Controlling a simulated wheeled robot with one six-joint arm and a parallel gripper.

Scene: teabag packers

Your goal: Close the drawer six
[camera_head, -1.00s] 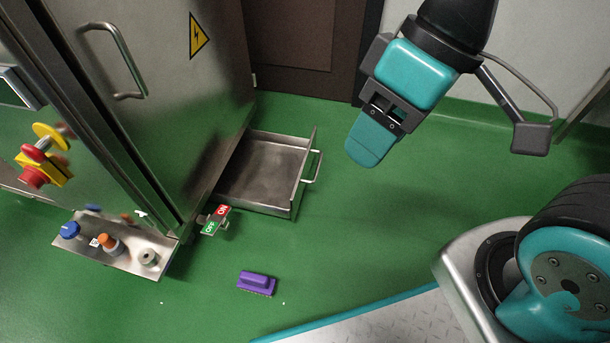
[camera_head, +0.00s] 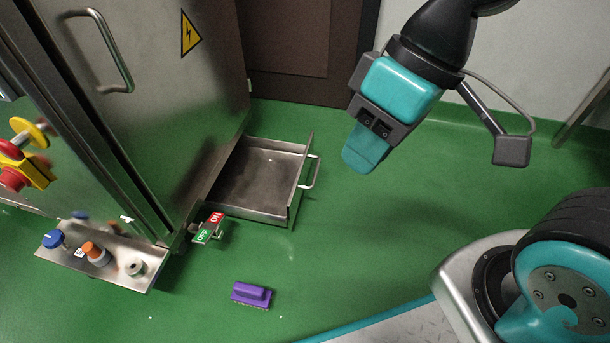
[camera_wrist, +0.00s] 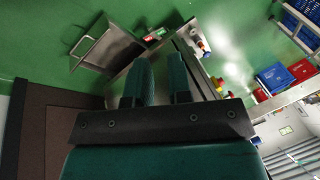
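The drawer (camera_head: 256,179) is a shallow steel tray pulled out of the steel cabinet (camera_head: 190,90) near the floor. It looks empty, and its bar handle (camera_head: 313,172) is on the right-hand front panel. The drawer also shows in the wrist view (camera_wrist: 112,48), with its handle (camera_wrist: 82,46) at upper left. My gripper (camera_head: 364,152) hangs to the right of the drawer in the head view, apart from it and its handle. In the wrist view my gripper (camera_wrist: 160,78) has a gap between its two teal fingers and holds nothing. No number on the drawer is legible.
A red and green ON/OFF switch (camera_head: 208,228) sticks out beside the drawer's near side. A panel with knobs (camera_head: 100,258) juts out at lower left. A purple brush (camera_head: 251,295) lies on the green floor. Floor right of the drawer is clear.

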